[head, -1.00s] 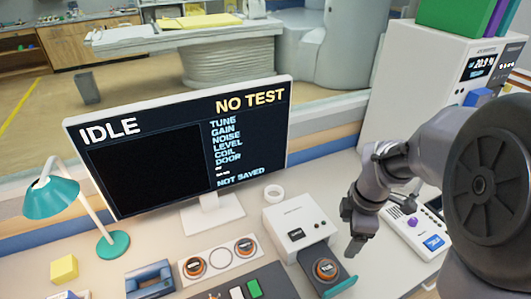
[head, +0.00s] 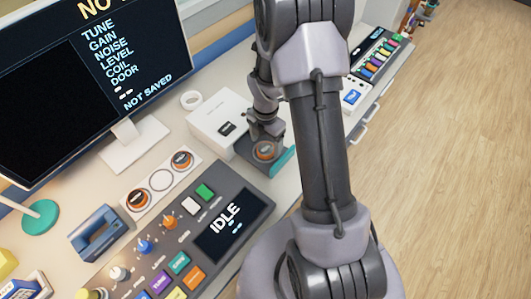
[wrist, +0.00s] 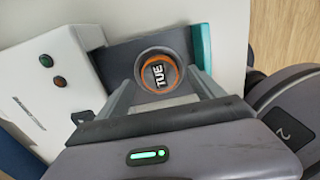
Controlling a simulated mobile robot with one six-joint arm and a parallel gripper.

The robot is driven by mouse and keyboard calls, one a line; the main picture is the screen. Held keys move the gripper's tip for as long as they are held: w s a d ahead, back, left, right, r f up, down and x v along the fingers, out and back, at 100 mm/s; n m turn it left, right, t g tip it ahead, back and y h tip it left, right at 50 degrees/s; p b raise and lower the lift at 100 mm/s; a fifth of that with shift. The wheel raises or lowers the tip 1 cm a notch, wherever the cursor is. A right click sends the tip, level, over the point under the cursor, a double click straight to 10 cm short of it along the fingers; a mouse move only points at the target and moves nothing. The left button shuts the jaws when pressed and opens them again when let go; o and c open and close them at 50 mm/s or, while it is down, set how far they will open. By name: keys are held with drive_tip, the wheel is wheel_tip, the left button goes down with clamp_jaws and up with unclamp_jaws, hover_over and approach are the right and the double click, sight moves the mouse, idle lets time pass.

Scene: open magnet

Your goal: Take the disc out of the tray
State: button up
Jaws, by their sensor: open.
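The disc (head: 264,151) is dark with an orange ring and lies in the pulled-out tray (head: 284,164), which has a teal front. In the wrist view the disc (wrist: 159,73) shows lettering that reads TUE, and the tray (wrist: 203,45) is around it. My gripper (head: 265,139) is open, right at the disc from above. In the wrist view its two fingers (wrist: 163,84) stand apart, one on each side of the disc's near part. I cannot tell whether they touch it. My gripper hides part of the disc in the head view.
The white box (head: 217,122) that the tray slides from stands just left of it. A plate with two similar discs (head: 160,180) lies further left. A control panel (head: 215,225) with buttons is in front.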

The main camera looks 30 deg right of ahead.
sight(266, 150)
wheel_tip(266, 150, down, 2)
drive_tip(key=shift+f, duration=0.15)
